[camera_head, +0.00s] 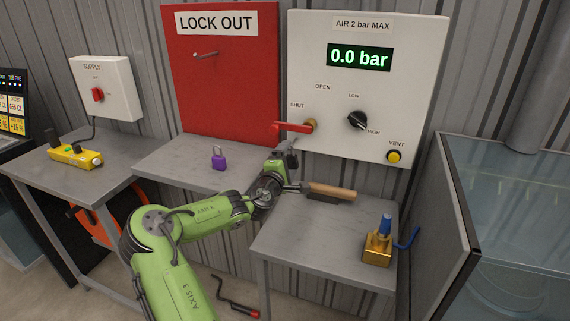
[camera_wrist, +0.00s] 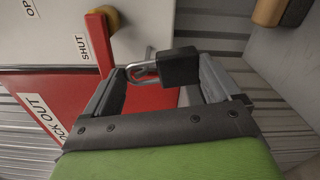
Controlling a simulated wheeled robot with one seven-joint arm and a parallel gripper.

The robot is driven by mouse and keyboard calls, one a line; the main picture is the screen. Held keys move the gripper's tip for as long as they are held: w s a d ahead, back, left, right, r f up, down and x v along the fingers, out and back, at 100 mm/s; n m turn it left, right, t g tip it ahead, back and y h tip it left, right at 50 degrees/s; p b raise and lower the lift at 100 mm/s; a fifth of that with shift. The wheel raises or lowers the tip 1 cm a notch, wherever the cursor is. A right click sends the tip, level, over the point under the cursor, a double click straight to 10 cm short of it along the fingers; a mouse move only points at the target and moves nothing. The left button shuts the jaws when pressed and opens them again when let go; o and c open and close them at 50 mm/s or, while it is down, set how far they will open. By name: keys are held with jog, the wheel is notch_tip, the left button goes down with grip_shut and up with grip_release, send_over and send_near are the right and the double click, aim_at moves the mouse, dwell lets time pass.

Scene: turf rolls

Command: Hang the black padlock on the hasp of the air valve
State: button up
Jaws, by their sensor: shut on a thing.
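My gripper (camera_head: 289,154) is just below the air valve (camera_head: 293,128) on the white panel. In the wrist view the black padlock (camera_wrist: 179,67) is held at my fingertips (camera_wrist: 165,80). Its silver shackle (camera_wrist: 142,71) points left, towards the valve side. The valve's red lever lies level at SHUT, with its brass hub (camera_head: 311,125) at the right end. The lever (camera_wrist: 98,42) also shows in the wrist view, left of the shackle and apart from it. A small grey piece stands just above the shackle; I cannot tell if it is the hasp. In the head view the padlock is too small to make out.
A purple padlock (camera_head: 218,160) stands on the middle bench. A brush (camera_head: 328,191) with a wooden handle and a brass device (camera_head: 378,247) with a blue top lie on the right bench. The red LOCK OUT board (camera_head: 222,100) has a peg. The display (camera_head: 360,58) reads 0.0 bar.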

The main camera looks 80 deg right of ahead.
aim_at(289, 161)
jog(key=shift+s+d, duration=0.1)
jog(key=shift+d, duration=0.85)
jog(key=shift+d+f, duration=0.5)
jog(key=shift+d, duration=0.1)
jog(key=o, duration=0.9)
